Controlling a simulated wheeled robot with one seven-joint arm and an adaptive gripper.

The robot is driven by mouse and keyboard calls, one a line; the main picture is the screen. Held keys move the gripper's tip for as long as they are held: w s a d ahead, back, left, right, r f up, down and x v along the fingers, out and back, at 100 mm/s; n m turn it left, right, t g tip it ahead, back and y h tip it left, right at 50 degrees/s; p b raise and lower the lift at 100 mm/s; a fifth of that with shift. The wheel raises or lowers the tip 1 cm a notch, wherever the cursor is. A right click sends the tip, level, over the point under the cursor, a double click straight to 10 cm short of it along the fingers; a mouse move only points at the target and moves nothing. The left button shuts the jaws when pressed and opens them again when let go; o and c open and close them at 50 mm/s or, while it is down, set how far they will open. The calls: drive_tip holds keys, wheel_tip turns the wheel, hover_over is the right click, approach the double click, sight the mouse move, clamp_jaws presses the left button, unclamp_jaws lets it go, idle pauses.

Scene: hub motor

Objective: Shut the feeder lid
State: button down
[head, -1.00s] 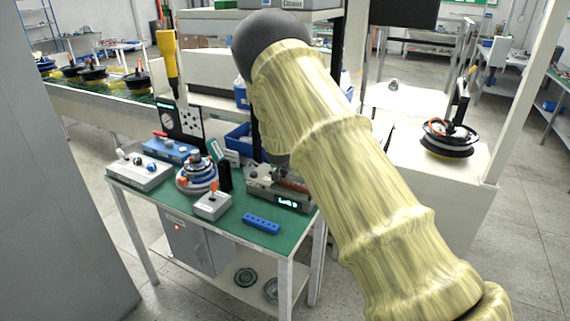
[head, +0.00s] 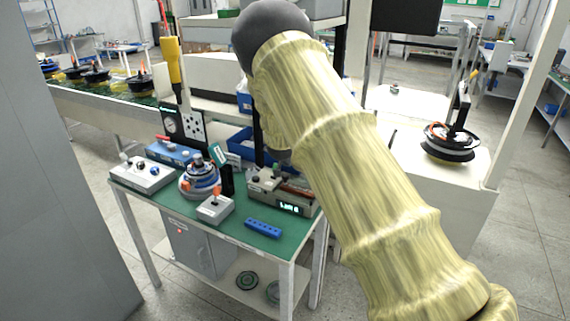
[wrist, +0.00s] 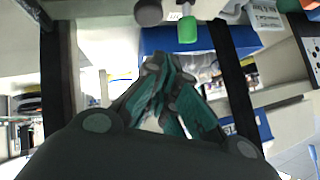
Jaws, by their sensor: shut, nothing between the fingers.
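The unit with a lit display (head: 290,208) on the right of the green-topped table looks like the feeder. It has dark knobs and a reddish-brown strip on top. My arm covers its right end, and I cannot tell the lid's position. My gripper is hidden behind my arm in the head view. In the wrist view my gripper (wrist: 165,95) is shut and empty, its dark teal fingers together. A green-capped knob (wrist: 187,30) shows just beyond the fingertips; I cannot tell whether it belongs to the feeder.
The green tabletop (head: 160,195) also holds a grey control box (head: 214,208), a striped motor part (head: 200,180) and a blue block (head: 263,228). A blue bin (head: 240,140) stands behind. A white bench (head: 430,190) with a wheel hub is at the right.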

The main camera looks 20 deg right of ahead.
drive_tip(key=s+a+r+b, duration=0.3)
drive_tip(key=s+a+r, duration=0.1)
drive_tip(key=r, duration=0.3)
drive_tip(key=shift+s+a, duration=0.25)
drive_tip(key=shift+a, duration=0.4)
